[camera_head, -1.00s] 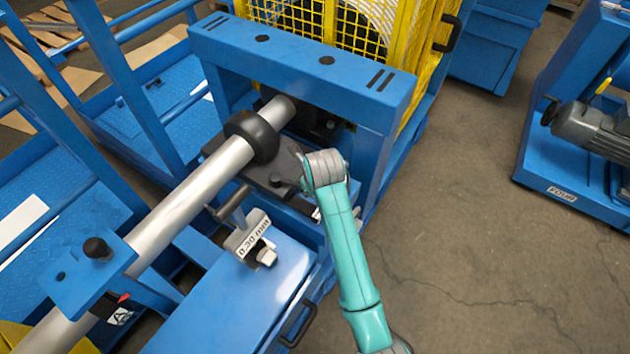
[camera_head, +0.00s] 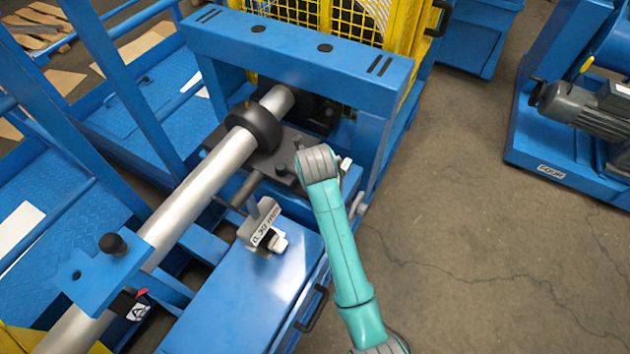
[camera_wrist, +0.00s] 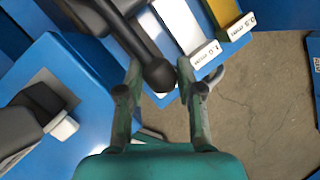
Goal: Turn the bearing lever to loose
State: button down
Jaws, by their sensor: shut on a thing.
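The bearing lever shows in the wrist view as a dark rod with a round black knob (camera_wrist: 158,75), lying between the two fingers of my gripper (camera_wrist: 160,82). The gripper is shut on the lever near its knob end. In the head view, my grey wrist end (camera_head: 317,164) is beside the dark bearing block under the shaft, and it hides the fingers and most of the lever. The silver shaft (camera_head: 195,198) runs through a black collar (camera_head: 256,124) by the block. I see no marking that shows the lever's setting.
A tagged grey piece (camera_head: 264,228) lies on the blue bench (camera_head: 245,295) left of my arm. Strips tagged 1.0 mm (camera_wrist: 205,54) and 0.5 mm (camera_wrist: 240,26) are close to the lever. A blue crossbeam (camera_head: 295,48) stands behind.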

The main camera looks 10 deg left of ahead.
jog(key=c, duration=0.7)
grip_release()
jog(key=shift+a+r, duration=0.1)
jog(key=shift+c, duration=0.2)
jog(key=v, duration=1.2)
